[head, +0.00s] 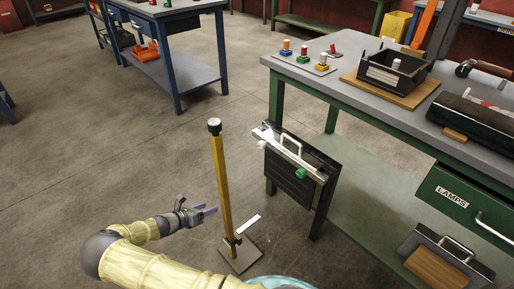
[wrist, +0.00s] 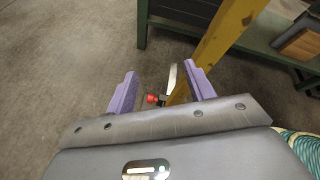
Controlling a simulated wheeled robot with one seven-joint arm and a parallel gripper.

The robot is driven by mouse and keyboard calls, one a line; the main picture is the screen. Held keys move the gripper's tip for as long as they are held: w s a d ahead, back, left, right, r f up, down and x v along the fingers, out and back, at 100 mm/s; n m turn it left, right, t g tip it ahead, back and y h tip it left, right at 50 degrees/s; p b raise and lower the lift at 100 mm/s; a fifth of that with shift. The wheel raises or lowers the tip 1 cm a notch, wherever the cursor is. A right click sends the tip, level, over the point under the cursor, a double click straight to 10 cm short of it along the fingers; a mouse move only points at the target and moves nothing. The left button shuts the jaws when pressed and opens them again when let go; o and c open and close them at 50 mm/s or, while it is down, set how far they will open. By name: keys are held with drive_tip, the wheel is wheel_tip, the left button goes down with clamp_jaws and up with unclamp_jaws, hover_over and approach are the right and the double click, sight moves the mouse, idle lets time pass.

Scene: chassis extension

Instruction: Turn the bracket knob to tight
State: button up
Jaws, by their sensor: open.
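A yellow post (head: 223,185) stands upright on a flat grey base plate (head: 240,254), with a dark round cap (head: 214,126) on top. A small dark bracket (head: 233,241) sits low on the post, with a pale flat bar (head: 249,224) beside it. In the wrist view, a red knob (wrist: 152,99) shows low by the post, between my fingers in the picture. My gripper (head: 208,211) is open and empty, left of the post in the head view. Its purple fingers also show in the wrist view (wrist: 158,88). I cannot tell the knob's setting.
A black panel (head: 291,185) with a metal handle and a green knob (head: 300,174) hangs at the green workbench's left end. The workbench (head: 345,98) holds trays and coloured pegs. A blue table (head: 185,74) stands behind.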

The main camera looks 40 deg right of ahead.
drive_tip(key=w+d+r+h+b, duration=0.2)
drive_tip(key=w+d+r, duration=0.1)
drive_tip(key=d, duration=0.2)
drive_tip(key=m+h+b, duration=0.2)
drive_tip(key=h, duration=0.1)
approach(259, 146)
drive_tip(key=shift+g, duration=0.3)
drive_tip(key=d+b, duration=0.1)
drive_tip(key=d, duration=0.1)
drive_tip(key=d+b, duration=0.2)
drive_tip(key=d, duration=0.1)
drive_tip(key=w+d+b, duration=0.1)
drive_tip(key=d, duration=0.2)
drive_tip(key=shift+d+r+b, duration=0.1)
drive_tip(key=shift+d+b, duration=0.1)
drive_tip(key=shift+b, duration=0.1)
drive_tip(key=shift+s, duration=0.1)
drive_tip(key=c, duration=1)
